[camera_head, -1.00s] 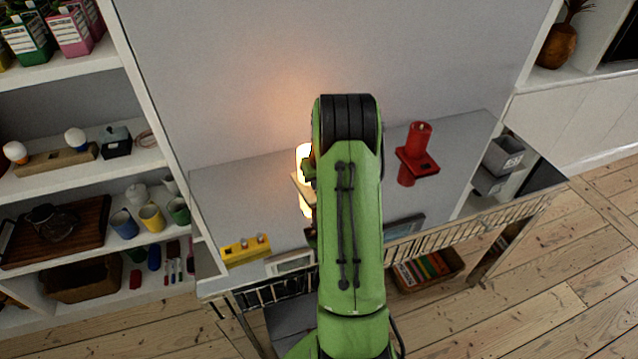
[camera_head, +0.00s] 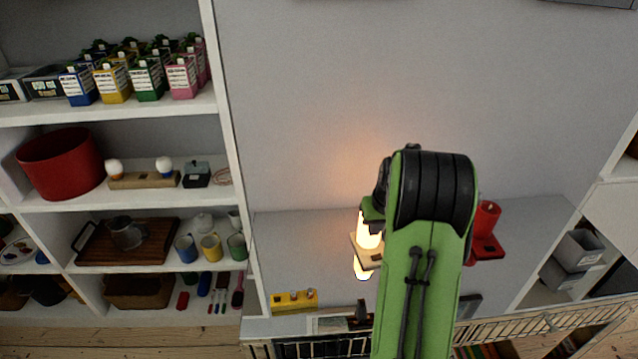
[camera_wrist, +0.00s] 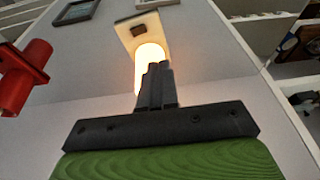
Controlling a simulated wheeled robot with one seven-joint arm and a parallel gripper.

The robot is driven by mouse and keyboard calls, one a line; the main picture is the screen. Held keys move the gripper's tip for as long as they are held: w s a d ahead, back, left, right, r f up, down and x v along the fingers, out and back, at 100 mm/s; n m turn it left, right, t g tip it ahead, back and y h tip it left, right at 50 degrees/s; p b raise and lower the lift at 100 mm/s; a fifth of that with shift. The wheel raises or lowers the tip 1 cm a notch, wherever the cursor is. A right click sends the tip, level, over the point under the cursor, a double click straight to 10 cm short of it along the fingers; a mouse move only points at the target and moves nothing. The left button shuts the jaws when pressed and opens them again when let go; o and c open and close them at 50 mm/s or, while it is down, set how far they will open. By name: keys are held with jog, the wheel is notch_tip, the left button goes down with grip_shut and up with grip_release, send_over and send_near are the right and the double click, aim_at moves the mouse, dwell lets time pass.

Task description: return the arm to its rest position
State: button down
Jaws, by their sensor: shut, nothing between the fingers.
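My green arm (camera_head: 425,285) with its black joint stands in the middle of the head view. It hides part of the tabletop behind it. My gripper (camera_wrist: 158,84) shows in the wrist view with its dark fingers together and nothing between them. Beyond the fingertips is a glowing lamp (camera_wrist: 150,52) with a pale plate; the fingers overlap it in the picture, and I cannot tell the gap. The lamp (camera_head: 368,238) also shows just left of my arm in the head view. The fingers are not clear in that view.
A grey table (camera_head: 290,235) stands against the wall, with a yellow block (camera_head: 293,301) at its front left. A red lamp-like object (camera_head: 486,216) is right of my arm, partly hidden by it. Shelves (camera_head: 110,202) with cartons and cups fill the left. Grey boxes (camera_head: 575,252) are at right.

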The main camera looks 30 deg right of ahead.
jog(key=s+a+r+n+t, duration=0.1)
jog(key=s+a+r, duration=0.1)
jog(key=a+r, duration=0.55)
jog(key=s+a+r+n, duration=0.15)
jog(key=a+r, duration=0.35)
jog(key=a, duration=0.5)
jog(key=s+a+n, duration=0.1)
jog(key=s+a, duration=0.5)
jog(key=s, duration=0.2)
jog(key=s+a+r+n+t+y, duration=0.1)
jog(key=s+a, duration=0.5)
jog(key=s, duration=0.2)
jog(key=shift+s+t, duration=0.2)
jog(key=shift+t, duration=0.1)
jog(key=shift+n, duration=0.25)
